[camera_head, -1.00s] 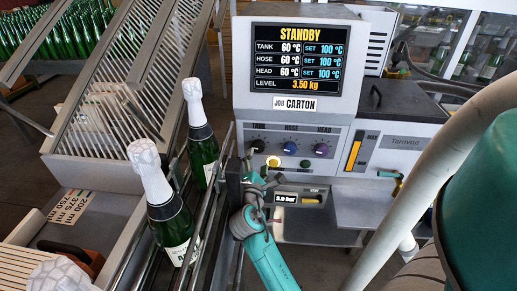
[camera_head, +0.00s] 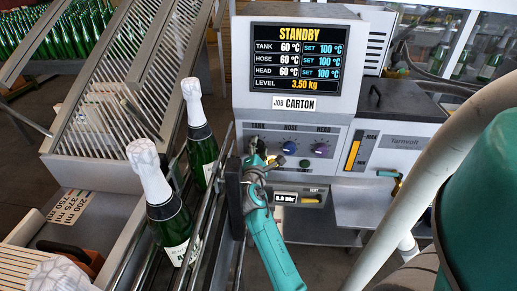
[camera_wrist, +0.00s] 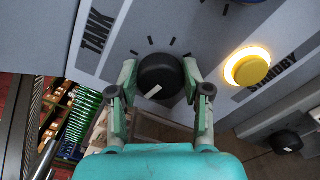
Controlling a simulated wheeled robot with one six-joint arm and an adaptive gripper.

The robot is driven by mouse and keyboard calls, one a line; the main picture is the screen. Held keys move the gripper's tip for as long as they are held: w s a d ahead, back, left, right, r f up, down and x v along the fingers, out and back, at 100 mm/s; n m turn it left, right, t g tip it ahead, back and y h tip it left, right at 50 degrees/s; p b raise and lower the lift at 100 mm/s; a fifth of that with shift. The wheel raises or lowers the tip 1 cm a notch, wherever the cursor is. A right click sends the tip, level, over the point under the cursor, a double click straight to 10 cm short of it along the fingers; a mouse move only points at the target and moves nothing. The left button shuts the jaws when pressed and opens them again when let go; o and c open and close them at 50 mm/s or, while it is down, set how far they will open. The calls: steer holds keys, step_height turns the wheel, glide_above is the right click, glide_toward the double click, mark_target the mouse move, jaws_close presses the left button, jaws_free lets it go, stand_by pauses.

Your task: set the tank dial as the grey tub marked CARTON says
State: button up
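The black TANK dial (camera_wrist: 160,76) with a white pointer mark is in the wrist view, ringed by short tick marks. The pointer mark lies toward the dial's lower side. My gripper (camera_wrist: 161,72) has one finger on each side of the dial, very close to it; contact is unclear. In the head view my gripper (camera_head: 257,155) is at the panel's left dial and largely hides it. The screen (camera_head: 297,59) reads STANDBY, TANK 60 °C, SET 100 °C. A label (camera_head: 294,105) below it reads JOB CARTON. I see no grey tub marked CARTON.
The blue HOSE dial (camera_head: 289,148) and purple HEAD dial (camera_head: 320,150) sit right of the TANK dial. A lit yellow STANDBY button (camera_wrist: 252,69) is close to the gripper. Foil-topped bottles (camera_head: 171,225) stand on the conveyor at left.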

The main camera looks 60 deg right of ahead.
steer(key=c, duration=0.4)
steer(key=m, duration=0.5)
steer(key=shift+f, duration=0.1)
steer(key=m, duration=0.6)
steer(key=shift+f+m, duration=0.15)
steer(key=shift+m, duration=0.25)
steer(key=m, duration=0.6)
steer(key=shift+f, duration=0.1)
steer(key=m, duration=0.5)
steer(key=shift+w+m, duration=0.1)
steer(key=shift+m, duration=0.3)
